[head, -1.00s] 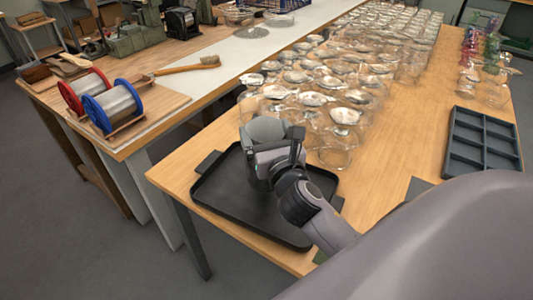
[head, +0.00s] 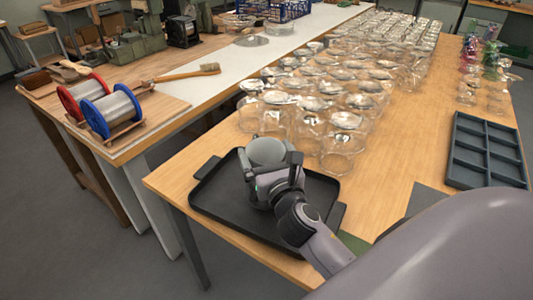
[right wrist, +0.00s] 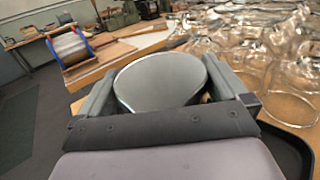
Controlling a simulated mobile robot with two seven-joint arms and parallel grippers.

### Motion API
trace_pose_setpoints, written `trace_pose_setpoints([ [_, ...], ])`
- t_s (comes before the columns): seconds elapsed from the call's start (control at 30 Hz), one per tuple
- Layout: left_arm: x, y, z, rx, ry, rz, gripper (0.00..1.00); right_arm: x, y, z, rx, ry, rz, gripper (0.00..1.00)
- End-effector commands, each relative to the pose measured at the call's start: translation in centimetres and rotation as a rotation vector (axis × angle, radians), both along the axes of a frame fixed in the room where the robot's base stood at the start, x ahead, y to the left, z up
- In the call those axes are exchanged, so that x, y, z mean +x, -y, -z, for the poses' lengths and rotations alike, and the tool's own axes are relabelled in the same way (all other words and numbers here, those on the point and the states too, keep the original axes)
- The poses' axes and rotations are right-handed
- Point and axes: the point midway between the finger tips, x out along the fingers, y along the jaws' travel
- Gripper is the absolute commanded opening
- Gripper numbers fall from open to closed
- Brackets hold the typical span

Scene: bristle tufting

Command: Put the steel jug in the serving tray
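The steel jug (head: 266,151) is a grey, wide-mouthed vessel, roughly upright over the black serving tray (head: 222,200). My right gripper (head: 270,172) is shut on the jug. The right wrist view shows the jug (right wrist: 160,82) between the two fingers, its open mouth facing up. The jug is inside the tray's outline, toward the far side. The gripper hides its lower part, so I cannot tell whether its base touches the tray floor. My left gripper is not in view.
Many clear glasses (head: 340,145) crowd the table just behind the tray. A dark compartment tray (head: 484,150) sits at the right. Wire spools (head: 110,112) and a brush (head: 190,72) lie on the left bench. Bare wood (head: 425,125) lies between glasses and compartment tray.

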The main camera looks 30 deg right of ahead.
Motion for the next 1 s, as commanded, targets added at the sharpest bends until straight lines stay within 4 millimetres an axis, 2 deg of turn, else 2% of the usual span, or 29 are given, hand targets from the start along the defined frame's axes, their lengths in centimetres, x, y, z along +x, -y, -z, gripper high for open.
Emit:
trace_pose_setpoints([
  [0.17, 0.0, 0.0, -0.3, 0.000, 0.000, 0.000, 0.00, 0.0, 0.0, -0.5, 0.000, 0.001, 0.000, 1.00],
  [0.27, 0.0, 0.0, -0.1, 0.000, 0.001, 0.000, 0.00, -1.0, -0.3, -0.1, 0.000, -0.003, 0.000, 1.00],
  [0.7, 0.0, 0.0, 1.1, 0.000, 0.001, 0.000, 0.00, -8.2, -2.4, 0.1, 0.001, -0.003, 0.000, 1.00],
  [1.0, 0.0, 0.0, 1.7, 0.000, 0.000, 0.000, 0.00, -11.1, -3.3, 0.0, 0.000, 0.000, 0.001, 1.00],
])
